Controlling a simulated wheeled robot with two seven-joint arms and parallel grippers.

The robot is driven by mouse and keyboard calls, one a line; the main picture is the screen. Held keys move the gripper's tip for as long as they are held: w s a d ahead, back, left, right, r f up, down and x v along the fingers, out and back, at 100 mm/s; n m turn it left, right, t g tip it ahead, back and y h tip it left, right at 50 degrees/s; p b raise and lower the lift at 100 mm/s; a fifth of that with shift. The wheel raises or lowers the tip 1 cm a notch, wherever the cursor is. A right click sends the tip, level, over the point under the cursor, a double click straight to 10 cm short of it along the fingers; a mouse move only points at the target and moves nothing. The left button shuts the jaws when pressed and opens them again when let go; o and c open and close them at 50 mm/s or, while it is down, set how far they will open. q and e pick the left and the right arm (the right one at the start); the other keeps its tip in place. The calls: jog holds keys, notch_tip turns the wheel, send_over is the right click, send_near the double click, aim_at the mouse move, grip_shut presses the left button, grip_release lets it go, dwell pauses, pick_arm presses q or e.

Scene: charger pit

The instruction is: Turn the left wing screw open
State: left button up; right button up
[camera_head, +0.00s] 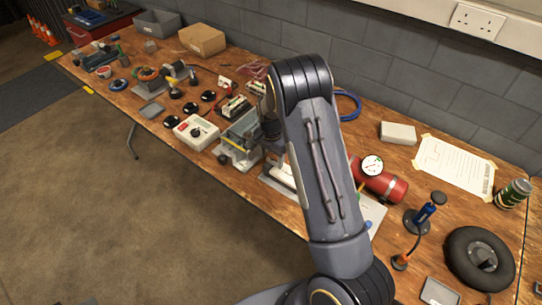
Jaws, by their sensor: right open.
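A grey charger-like housing (241,138) with a greenish top stands near the table's front edge, left of my right arm. My right gripper (270,133) is open at the right side of the housing, partly hidden by that link. I cannot tell whether it touches the housing. My left gripper is out of view.
A white box with a black knob (196,132) stands close on the left, with several black round pieces around it. A red cylinder with a gauge (378,180) lies right of my arm. A black wheel (479,258) lies farther right. The floor in front is clear.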

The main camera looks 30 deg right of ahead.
jog(key=c, duration=1)
jog(key=shift+n, duration=0.3)
jog(key=n+b, duration=0.2)
jog(key=n, duration=0.1)
jog(key=shift+f+n, duration=0.15)
jog(key=shift+n, duration=0.15)
jog(key=n+b, duration=0.2)
jog(key=n, duration=0.2)
jog(key=shift+n, duration=0.3)
jog(key=n+b, duration=0.1)
jog(key=n, duration=0.3)
jog(key=shift+b, duration=0.4)
jog(key=n, duration=0.5)
jog(key=shift+b, duration=0.4)
